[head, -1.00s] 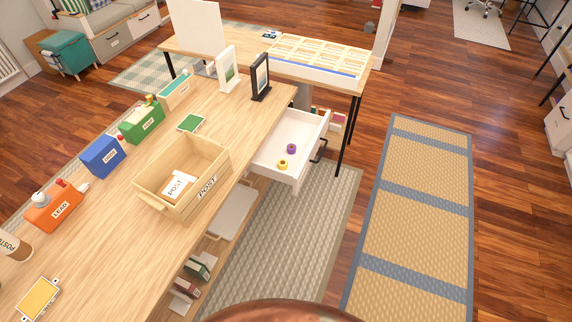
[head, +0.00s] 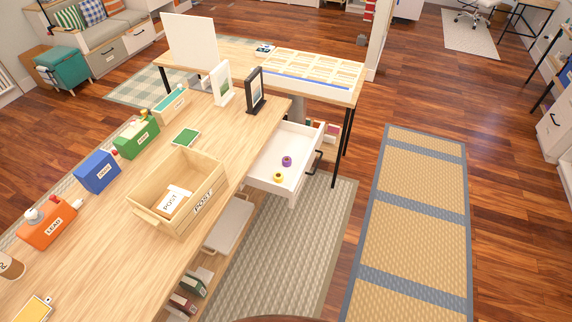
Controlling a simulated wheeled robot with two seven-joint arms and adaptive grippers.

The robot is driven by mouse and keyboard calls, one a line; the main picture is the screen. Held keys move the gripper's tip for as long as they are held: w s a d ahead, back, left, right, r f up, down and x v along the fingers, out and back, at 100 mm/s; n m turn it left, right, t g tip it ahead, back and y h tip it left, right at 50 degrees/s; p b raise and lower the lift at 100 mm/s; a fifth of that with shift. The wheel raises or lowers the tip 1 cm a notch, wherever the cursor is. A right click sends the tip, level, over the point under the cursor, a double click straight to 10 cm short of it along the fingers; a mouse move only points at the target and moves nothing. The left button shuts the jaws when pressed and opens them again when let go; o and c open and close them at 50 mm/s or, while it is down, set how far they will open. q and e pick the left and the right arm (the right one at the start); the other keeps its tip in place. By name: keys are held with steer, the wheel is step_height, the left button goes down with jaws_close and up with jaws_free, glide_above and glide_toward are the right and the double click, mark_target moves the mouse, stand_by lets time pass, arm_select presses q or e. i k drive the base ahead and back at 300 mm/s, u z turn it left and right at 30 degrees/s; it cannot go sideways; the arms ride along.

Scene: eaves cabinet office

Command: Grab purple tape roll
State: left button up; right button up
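The purple tape roll (head: 287,161) lies in the open white drawer (head: 262,181) under the far end of the long wooden desk. A yellow tape roll (head: 278,177) lies in the same drawer, nearer to me. The two rolls are a little apart, and nothing covers the purple one. Neither of my grippers shows in the head view.
A wooden post box (head: 148,217) stands on the desk (head: 100,262) left of the drawer. Two picture frames, one white (head: 221,84) and one black (head: 255,90), stand at the desk's far end. A grey mat (head: 290,245) and a tan runner (head: 418,235) leave free floor at right.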

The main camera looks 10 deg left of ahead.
mark_target(286, 160)
steer(key=z, duration=1.15)
steer(key=i, duration=2.8)
steer(key=u, duration=3.6)
